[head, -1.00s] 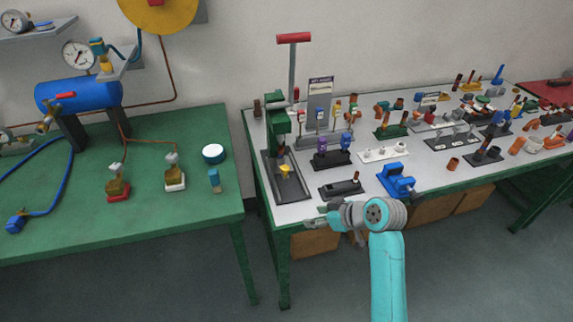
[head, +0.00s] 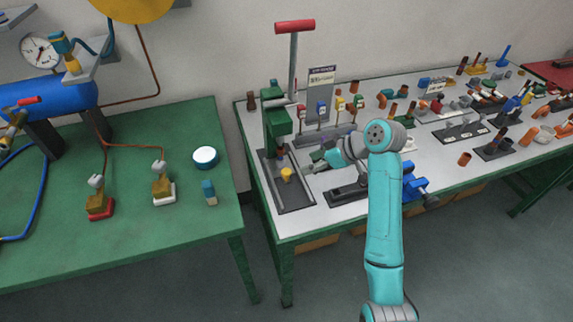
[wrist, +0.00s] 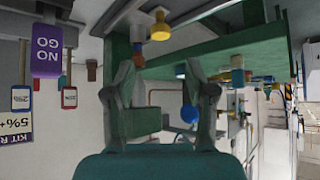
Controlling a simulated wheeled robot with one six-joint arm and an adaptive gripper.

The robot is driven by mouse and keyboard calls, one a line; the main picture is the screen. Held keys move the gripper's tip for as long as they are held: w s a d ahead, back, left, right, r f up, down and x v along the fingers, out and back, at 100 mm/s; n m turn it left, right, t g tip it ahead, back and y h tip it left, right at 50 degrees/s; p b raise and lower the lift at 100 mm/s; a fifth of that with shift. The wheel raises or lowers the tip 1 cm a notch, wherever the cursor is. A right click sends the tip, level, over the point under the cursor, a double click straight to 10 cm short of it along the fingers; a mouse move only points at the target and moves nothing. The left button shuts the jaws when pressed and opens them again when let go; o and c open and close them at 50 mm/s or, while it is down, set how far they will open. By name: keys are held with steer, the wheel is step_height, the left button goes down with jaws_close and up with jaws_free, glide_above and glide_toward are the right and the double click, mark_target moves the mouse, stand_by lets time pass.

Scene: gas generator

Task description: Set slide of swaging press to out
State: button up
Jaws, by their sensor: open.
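The swaging press (head: 278,125) is green, with a red-topped lever (head: 295,26), and stands at the left end of the grey table. A yellow knob (head: 286,174) sits low on its dark base (head: 293,200), seemingly on the slide. The slide's exact position is hard to tell. My gripper (head: 311,168) is just right of the knob, apart from it, pointing left. In the wrist view, which looks upside down, the yellow knob (wrist: 160,27) is beyond the open fingers (wrist: 160,75). Nothing is between the fingers.
A dark fixture (head: 348,193) and a blue vise-like tool (head: 413,184) lie under and beside my arm. A purple NO GO gauge (wrist: 47,52) is close at left in the wrist view. The green table (head: 120,240) stands left across a gap.

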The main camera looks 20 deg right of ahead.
mark_target(287, 171)
steer(key=x, duration=1)
steer(key=shift+a+f, duration=0.1)
steer(key=shift+f, duration=0.05)
jaws_close()
